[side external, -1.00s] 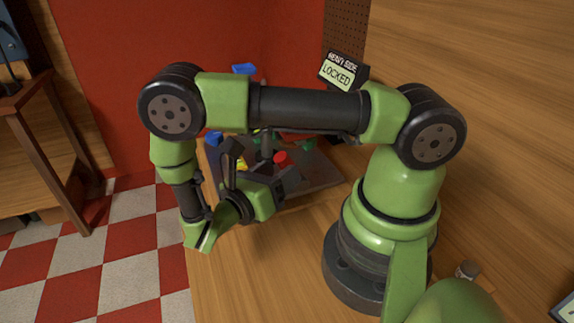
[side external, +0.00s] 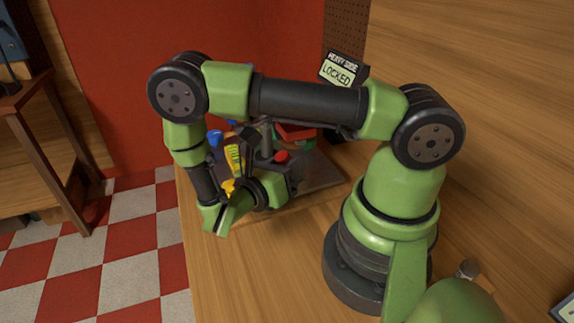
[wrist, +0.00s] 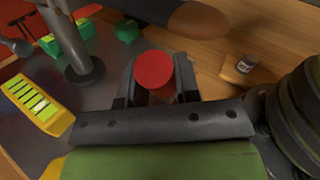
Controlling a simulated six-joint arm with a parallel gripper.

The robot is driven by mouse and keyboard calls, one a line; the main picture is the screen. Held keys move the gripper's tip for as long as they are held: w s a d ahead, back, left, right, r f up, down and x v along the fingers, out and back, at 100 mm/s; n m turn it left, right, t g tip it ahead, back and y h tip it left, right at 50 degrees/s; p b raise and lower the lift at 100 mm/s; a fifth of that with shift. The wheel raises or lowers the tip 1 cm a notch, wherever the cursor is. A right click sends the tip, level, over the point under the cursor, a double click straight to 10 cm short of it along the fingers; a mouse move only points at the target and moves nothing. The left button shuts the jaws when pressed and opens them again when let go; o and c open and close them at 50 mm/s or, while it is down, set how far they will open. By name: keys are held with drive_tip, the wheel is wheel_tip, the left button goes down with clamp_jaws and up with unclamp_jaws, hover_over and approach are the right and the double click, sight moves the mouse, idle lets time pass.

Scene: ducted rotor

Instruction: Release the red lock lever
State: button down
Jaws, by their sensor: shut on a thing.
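The red lock lever shows as a round red cap (wrist: 153,69) between the two dark fingers of my gripper (wrist: 155,85) in the wrist view. My gripper is shut on it, with one finger on each side. In the side view the red cap (side external: 282,156) stands above the grey base plate, by my gripper (side external: 281,170). The lever's lower part is hidden by the fingers and wrist. The display (side external: 342,71) at the back reads "HEAVY SIDE: LOCKED".
A grey post (wrist: 75,50) stands left of the cap on the plate. A yellow gauge (wrist: 36,103) with bright bars is farther left. A small jar (wrist: 245,65) is on the bench at right. Bare wood (side external: 285,255) lies in front.

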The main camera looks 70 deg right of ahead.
drive_tip(key=shift+s+d+r+y, duration=0.15)
drive_tip(key=shift+s+d+y, duration=0.1)
drive_tip(key=shift+y, duration=0.35)
drive_tip(key=c, duration=0.8)
unclamp_jaws()
drive_tip(key=shift+c, duration=0.2)
drive_tip(key=v, duration=1)
drive_tip(key=shift+m, duration=0.3)
